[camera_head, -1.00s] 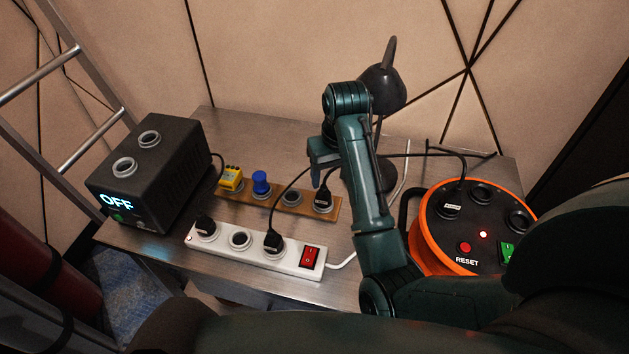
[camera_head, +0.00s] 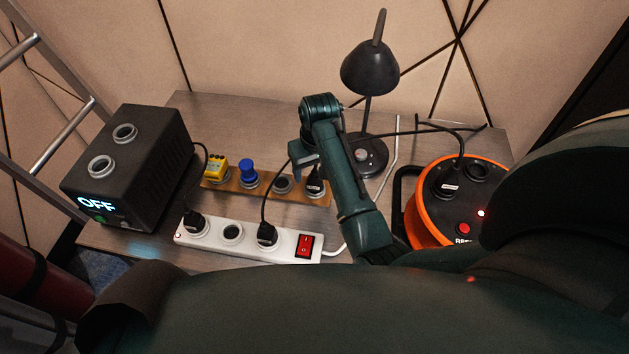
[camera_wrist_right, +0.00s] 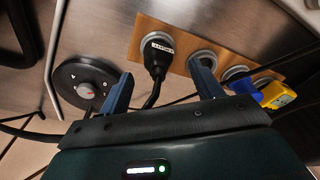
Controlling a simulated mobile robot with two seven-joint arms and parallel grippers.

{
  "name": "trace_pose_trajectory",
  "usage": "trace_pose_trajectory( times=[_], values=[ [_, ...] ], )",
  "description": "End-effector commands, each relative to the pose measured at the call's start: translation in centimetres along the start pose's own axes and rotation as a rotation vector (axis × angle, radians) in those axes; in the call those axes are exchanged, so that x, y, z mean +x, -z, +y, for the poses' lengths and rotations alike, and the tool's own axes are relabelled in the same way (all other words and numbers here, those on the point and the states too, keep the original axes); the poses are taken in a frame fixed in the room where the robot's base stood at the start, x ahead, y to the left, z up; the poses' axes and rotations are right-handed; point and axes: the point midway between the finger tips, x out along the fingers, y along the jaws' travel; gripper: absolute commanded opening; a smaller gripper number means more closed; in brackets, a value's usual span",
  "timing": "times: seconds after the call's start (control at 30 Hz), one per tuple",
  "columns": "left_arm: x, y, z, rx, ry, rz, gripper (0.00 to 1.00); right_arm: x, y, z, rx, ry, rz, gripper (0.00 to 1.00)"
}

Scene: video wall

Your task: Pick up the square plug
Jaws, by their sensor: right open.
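The yellow, blocky plug (camera_head: 215,167) looks like the square plug. It sits at the left end of a wooden socket strip (camera_head: 297,191), beside a round blue plug (camera_head: 248,172). In the right wrist view, the yellow plug (camera_wrist_right: 279,95) is at the right edge, beyond the blue plug (camera_wrist_right: 243,87) and outside the fingers. My right gripper (camera_head: 303,162) is over the right end of the strip, near a black plug (camera_head: 314,182). Its fingers (camera_wrist_right: 162,88) are open and empty, with the black plug (camera_wrist_right: 157,55) ahead between them. My left gripper is out of view.
A white power strip (camera_head: 285,249) with black plugs and a red switch lies in front. A dark box marked OFF (camera_head: 135,165) stands left. A desk lamp (camera_head: 370,70) and an orange cable reel (camera_head: 418,225) are right. Black cables cross near the gripper.

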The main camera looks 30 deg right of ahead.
Motion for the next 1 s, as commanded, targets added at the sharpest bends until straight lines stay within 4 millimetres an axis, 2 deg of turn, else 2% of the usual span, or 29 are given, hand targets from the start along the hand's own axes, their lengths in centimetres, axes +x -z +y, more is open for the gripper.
trace_pose_trajectory(
  times=[0.1, 0.23, 0.5, 1.0],
  values=[
    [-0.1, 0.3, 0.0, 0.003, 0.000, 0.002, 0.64, 1.9, -0.5, 0.2, 0.000, 0.000, -0.005, 0.65],
    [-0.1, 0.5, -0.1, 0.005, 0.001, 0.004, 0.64, 3.3, -0.4, 0.2, -0.001, 0.000, -0.003, 0.65],
    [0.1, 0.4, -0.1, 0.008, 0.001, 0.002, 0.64, 3.7, -0.4, 0.2, 0.000, 0.000, -0.001, 0.65],
    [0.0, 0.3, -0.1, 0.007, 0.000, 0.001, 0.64, 3.7, -0.4, 0.2, 0.000, -0.001, -0.001, 0.25]
  ],
)
